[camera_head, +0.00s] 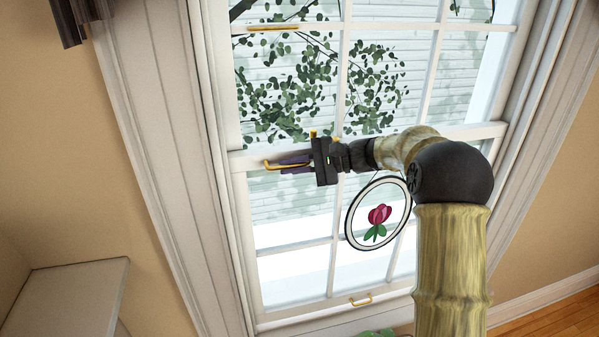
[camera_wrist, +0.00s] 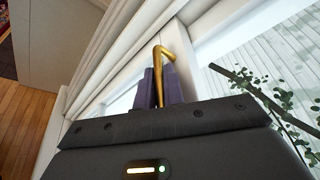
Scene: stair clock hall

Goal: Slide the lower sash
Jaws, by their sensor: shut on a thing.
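A tall white window fills the middle of the head view. Its lower sash (camera_head: 243,215) lies below the horizontal middle rail (camera_head: 470,131). A small brass handle (camera_head: 361,300) sits on the bottom rail, clear of my gripper. My gripper (camera_head: 287,166) is at the left end of the middle rail, its purple fingers shut on a bent brass handle (camera_head: 270,165). The wrist view shows this brass handle (camera_wrist: 165,54) between the purple fingers (camera_wrist: 158,88), with the white frame behind. The gripper body hides the lower part of the fingers there. I cannot tell whether the sash is raised.
A round flower ornament (camera_head: 379,214) hangs in front of the lower panes, close to my arm. Another brass piece (camera_head: 272,28) is on the upper sash. A pale ledge (camera_head: 70,295) stands at lower left. Green leaves (camera_head: 375,333) show below the window.

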